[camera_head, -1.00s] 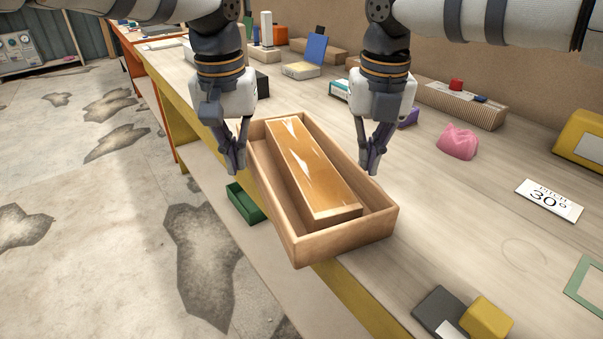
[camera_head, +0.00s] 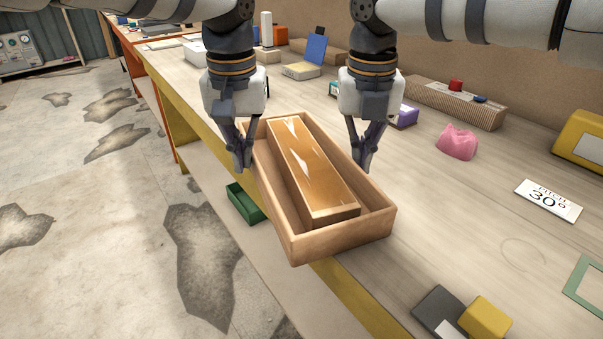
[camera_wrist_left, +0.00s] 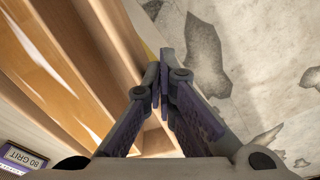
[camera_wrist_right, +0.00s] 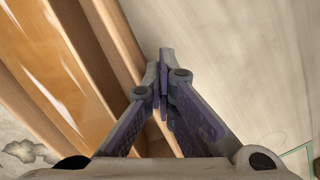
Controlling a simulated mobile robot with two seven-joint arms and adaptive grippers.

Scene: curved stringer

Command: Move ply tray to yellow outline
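The ply tray (camera_head: 280,222) is a long, open wooden box lying across the workbench's near edge, with its left side overhanging the floor. An orange-brown wooden piece (camera_head: 308,172) with a glossy top lies inside it. My left gripper (camera_head: 243,165) is outside the tray's left wall, fingertips close against it. My right gripper (camera_head: 364,166) is at the outside of the right wall. In the left wrist view the fingertips (camera_wrist_left: 160,92) are together beside the tray wall (camera_wrist_left: 112,45). The right wrist view shows the same (camera_wrist_right: 163,95). Contact with the walls is hard to tell. I see no yellow outline.
A green bin (camera_head: 245,203) is below the bench edge. A pink lump (camera_head: 457,142), a white "30°" card (camera_head: 548,200), a green frame (camera_head: 588,285), and grey (camera_head: 440,308) and yellow (camera_head: 486,317) blocks lie to the right. The bench between is mostly clear.

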